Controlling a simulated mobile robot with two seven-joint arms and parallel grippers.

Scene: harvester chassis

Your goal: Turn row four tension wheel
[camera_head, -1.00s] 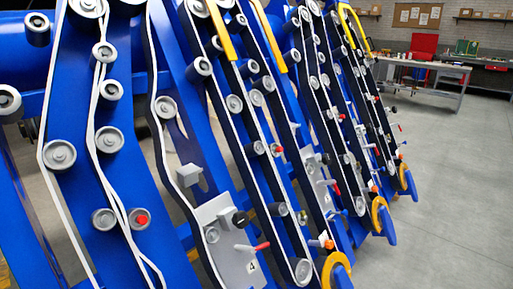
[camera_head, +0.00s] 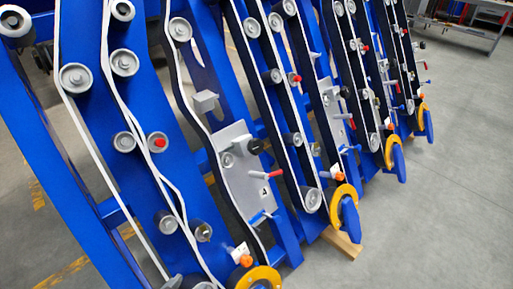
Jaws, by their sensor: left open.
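A grey plate (camera_head: 240,187) marked "4" is on the row in the middle of the picture. A black knob (camera_head: 254,146) sticks out from its upper right part. A grey round wheel (camera_head: 227,160) sits to the left of the knob. A red-tipped lever (camera_head: 276,175) and a blue-tipped pin (camera_head: 258,217) stick out lower on the plate. I cannot tell which of these parts is the tension wheel. Neither gripper can be made out, and nothing is seen touching the plate.
Blue slanted rows with white-edged belts and grey rollers fill the left and middle. Orange-yellow rings (camera_head: 345,198) stand at their lower ends. A wooden block (camera_head: 341,243) lies on the floor. Grey floor (camera_head: 440,210) is open at right. A workbench (camera_head: 468,33) stands at the back.

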